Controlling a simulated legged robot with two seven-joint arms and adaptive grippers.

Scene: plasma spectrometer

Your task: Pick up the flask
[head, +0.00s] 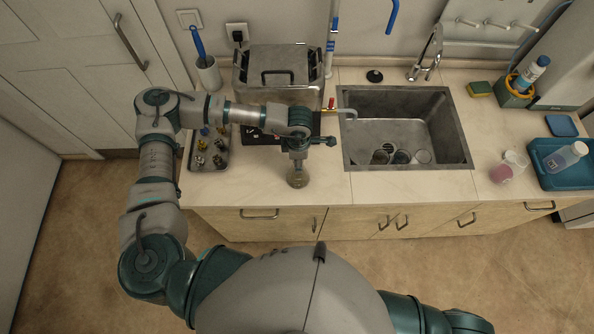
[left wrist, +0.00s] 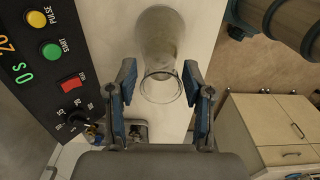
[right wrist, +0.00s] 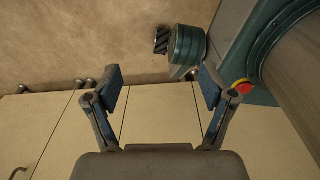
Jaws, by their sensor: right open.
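The clear glass flask (head: 298,174) stands on the counter near its front edge, directly below my left gripper (head: 298,153) in the head view. In the left wrist view, the flask (left wrist: 160,40) has its round rim between the two fingers of my left gripper (left wrist: 160,95). Those fingers are open, with a visible gap on each side of the glass. In the right wrist view my right gripper (right wrist: 163,88) is open and empty, above the floor and cabinet fronts. It is out of the head view.
A control panel (left wrist: 45,65) with buttons and a knob lies close left of the left fingers. A metal bath (head: 278,75) stands behind. A tray of small parts (head: 209,160) is left. The sink (head: 405,110) holds glassware. A blue tray (head: 560,180) sits far right.

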